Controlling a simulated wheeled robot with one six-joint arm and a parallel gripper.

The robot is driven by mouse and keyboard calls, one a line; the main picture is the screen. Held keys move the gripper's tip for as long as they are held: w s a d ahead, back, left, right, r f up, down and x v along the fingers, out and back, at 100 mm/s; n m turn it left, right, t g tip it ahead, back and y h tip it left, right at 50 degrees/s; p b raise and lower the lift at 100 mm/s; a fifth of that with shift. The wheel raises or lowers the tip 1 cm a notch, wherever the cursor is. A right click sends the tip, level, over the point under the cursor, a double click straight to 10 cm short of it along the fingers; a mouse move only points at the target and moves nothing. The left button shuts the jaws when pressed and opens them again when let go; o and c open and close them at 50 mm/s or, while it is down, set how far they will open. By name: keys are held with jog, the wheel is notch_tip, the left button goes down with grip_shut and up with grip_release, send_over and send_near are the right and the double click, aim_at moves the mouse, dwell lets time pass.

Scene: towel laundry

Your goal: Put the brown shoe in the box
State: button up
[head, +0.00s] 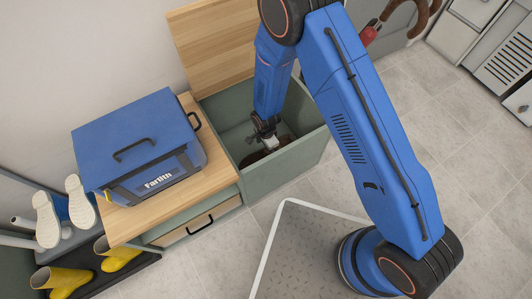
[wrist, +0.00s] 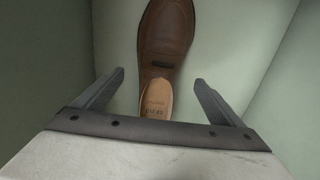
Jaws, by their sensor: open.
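The box (head: 313,147) is a green-grey open bin with its wooden lid (head: 212,40) raised at the back. The brown shoe (wrist: 165,40) lies inside on the bin's floor, with its tan insole toward my gripper in the wrist view. In the head view the shoe (head: 254,157) shows only as a dark brown patch below the gripper. My gripper (head: 264,136) reaches down into the bin. In the wrist view its two fingers (wrist: 158,82) are spread apart, with the shoe's heel end between and beyond them; contact cannot be told.
A blue case (head: 137,140) stands on the wooden bench top (head: 215,150) left of the bin. White shoes (head: 63,212) and yellow boots (head: 90,268) are at the far left. Grey tiled floor (head: 440,150) lies open to the right.

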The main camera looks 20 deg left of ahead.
notch_tip(320, 180, up, 7)
jog(key=shift+f, duration=0.1)
dwell(0.3)
